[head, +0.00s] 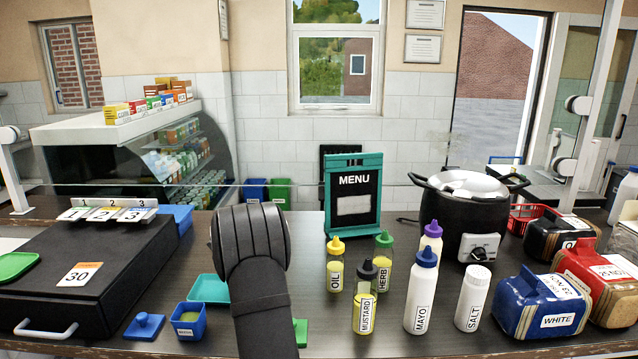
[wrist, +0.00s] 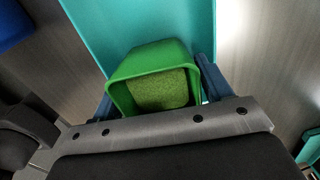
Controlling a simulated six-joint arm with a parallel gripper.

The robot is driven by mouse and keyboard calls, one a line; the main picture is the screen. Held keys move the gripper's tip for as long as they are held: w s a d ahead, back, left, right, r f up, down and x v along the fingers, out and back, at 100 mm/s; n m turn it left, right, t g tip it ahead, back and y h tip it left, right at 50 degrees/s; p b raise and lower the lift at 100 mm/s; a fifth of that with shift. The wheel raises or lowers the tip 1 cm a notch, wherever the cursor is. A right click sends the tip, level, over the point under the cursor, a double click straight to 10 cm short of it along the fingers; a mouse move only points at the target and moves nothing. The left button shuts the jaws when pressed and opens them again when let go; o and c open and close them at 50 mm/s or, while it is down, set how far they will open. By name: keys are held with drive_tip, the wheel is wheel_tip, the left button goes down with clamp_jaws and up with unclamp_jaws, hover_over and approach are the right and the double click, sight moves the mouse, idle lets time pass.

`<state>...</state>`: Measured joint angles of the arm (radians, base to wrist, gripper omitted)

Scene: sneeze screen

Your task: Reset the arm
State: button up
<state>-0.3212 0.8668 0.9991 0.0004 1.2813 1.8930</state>
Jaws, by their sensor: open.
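In the wrist view, my gripper (wrist: 157,82) is open, with one blue finger on each side of a small green square tub (wrist: 150,58). The tub holds a grainy green filling. It sits over a teal tray (wrist: 100,20); whether the fingers touch the tub cannot be told. The tray (head: 206,289) shows partly to the left of my arm.
A blue tub (head: 188,320) and blue lid (head: 145,326) lie left of my arm. Several bottles, including oil (head: 335,268) and mustard (head: 365,305), stand close on the right. A black pot (head: 468,215) and menu stand (head: 353,200) are farther back. A clear screen crosses behind.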

drive_tip(key=shift+r, duration=1.75)
